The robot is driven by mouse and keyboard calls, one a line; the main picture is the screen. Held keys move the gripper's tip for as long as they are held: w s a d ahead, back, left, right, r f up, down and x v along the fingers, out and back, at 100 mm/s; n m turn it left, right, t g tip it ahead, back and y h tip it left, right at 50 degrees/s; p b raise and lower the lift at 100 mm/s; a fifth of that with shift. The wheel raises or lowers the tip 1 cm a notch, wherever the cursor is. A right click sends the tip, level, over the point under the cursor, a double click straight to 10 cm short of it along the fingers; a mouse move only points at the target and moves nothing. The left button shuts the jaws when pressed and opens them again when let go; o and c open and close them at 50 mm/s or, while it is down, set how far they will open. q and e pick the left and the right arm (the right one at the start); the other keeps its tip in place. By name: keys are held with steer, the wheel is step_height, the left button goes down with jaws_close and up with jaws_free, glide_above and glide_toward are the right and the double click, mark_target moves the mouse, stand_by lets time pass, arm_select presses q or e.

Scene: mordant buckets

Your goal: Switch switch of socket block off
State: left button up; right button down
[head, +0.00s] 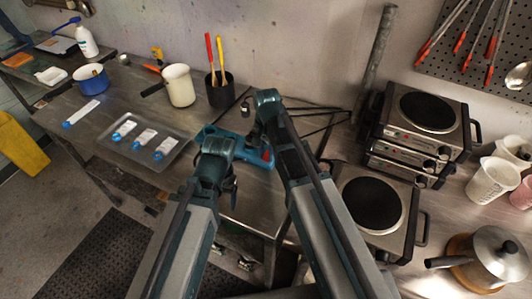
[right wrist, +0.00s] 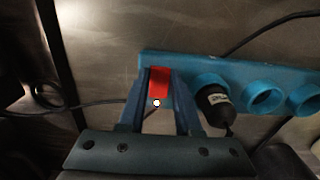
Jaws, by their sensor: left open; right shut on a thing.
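The teal socket block (head: 257,160) lies on the metal table, partly hidden by my arms in the head view. In the right wrist view, the block (right wrist: 235,70) has a red switch (right wrist: 160,82) at its left end, a black plug in the socket beside it, and empty round sockets further right. My right gripper (right wrist: 158,76) is shut on the red switch, with one finger at each side. Whether the switch is on or off cannot be told. My left gripper (head: 229,184) is open and empty near the table's front edge, its fingers hardly visible.
A grey tray (head: 178,165) with labelled strips lies left of the block. Behind stand a cream pot (head: 179,86) and a black tool cup (head: 220,95). Hot plates (head: 370,205) stand close on the right. Black cables run near the block.

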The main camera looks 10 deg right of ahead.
arm_select(q)
steer(key=shift+f, duration=0.15)
arm_select(e)
steer(key=shift+w+d+g+y, duration=0.15)
steer(key=shift+w+g+y, duration=0.3)
steer(key=shift+g, duration=0.15)
arm_select(q)
steer(key=shift+f+b, duration=0.1)
steer(key=shift+b, duration=0.2)
arm_select(e)
steer(key=shift+s+r+g+y, duration=0.1)
steer(key=shift+g+y, duration=0.25)
steer(key=shift+g, duration=0.15)
steer(key=c, duration=0.6)
jaws_free()
steer(key=shift+r, duration=0.1)
arm_select(q)
step_height(320, 180, up, 13)
steer(key=p, duration=1.3)
steer(key=shift+r, duration=0.2)
arm_select(e)
steer(key=v, duration=1.3)
steer(key=shift+r, duration=0.3)
